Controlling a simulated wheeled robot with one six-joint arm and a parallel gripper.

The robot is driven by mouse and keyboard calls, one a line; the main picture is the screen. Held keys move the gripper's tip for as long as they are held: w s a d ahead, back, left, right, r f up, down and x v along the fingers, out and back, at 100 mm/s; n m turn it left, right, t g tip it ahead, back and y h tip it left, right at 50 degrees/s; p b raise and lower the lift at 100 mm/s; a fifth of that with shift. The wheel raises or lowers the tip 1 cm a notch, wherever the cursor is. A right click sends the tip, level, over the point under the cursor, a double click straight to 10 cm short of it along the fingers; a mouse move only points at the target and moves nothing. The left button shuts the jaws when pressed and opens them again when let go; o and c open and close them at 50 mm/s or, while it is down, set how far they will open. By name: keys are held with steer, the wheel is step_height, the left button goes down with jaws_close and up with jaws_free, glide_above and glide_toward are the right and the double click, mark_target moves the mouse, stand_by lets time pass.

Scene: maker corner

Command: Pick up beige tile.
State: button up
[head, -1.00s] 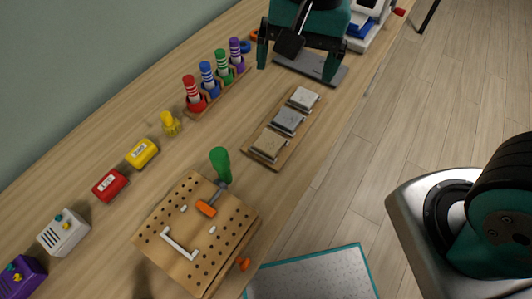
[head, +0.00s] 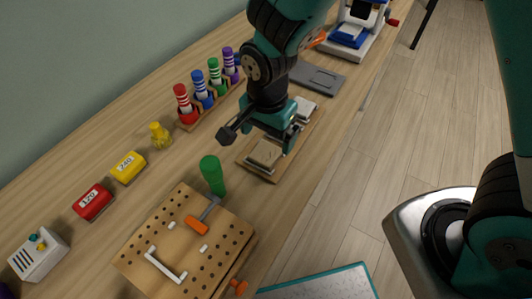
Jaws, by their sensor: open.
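The beige tile (head: 264,154) lies at the near end of a wooden tray (head: 272,177), raised on a small holder. My gripper (head: 259,137) is open and empty above the tray, with one finger to the left of the beige tile and the other over the middle of the tray. It appears to be higher than the tile and not touching it. A whitish tile (head: 306,109) shows at the tray's far end. The grey tile between them is mostly hidden behind my gripper.
A rack of coloured markers (head: 186,104) is to the left. A yellow bottle (head: 160,135) and red and yellow boxes (head: 127,167) line the back. A grey plate (head: 317,77) lies beyond.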

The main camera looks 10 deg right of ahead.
mark_target(266, 153)
steer(key=f, duration=0.5)
steer(key=shift+s+a+f, duration=0.15)
steer(key=shift+a, duration=0.1)
steer(key=shift+c, duration=0.2)
steer(key=c, duration=1)
